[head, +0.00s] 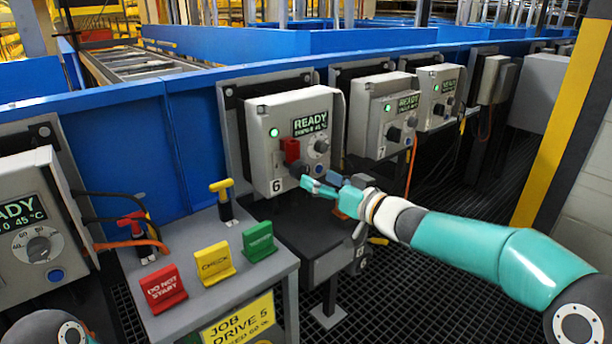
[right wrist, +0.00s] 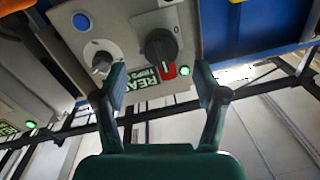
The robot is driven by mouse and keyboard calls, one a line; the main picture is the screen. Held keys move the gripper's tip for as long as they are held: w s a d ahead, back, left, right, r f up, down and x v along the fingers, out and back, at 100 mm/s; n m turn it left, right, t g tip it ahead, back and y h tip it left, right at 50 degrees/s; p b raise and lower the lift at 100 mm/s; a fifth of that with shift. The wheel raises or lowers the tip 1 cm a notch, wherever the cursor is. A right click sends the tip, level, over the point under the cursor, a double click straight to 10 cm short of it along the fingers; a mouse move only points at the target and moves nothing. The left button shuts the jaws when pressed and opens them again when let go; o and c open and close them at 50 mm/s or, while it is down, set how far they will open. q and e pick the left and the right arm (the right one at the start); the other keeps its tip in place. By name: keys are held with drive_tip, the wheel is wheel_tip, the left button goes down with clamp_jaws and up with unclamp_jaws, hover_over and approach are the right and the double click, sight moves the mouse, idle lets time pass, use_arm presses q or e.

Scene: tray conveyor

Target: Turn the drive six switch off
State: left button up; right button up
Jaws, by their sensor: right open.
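The drive six box (head: 262,112) is grey, marked 6, with a lit green lamp and a READY display. Its switch (head: 292,151) has a red part and a black part. In the right wrist view the switch (right wrist: 158,46) appears as a black knob with a red tip, ahead of the gap between my fingers. My right gripper (head: 326,187) is open and empty, just below and right of the switch in the head view. Its open fingers also show in the right wrist view (right wrist: 158,72). Contact with the switch is not visible. My left gripper is out of view.
A grey knob (head: 321,146) and a blue button (head: 318,168) sit beside the switch. Box 7 (head: 372,128) stands to the right. A grey stand (head: 240,293) carries red, yellow and green signs and a yellow T-handle (head: 222,187). Dark grating (head: 440,293) covers the floor.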

sight(308, 174)
drive_tip(key=shift+x, duration=2.55)
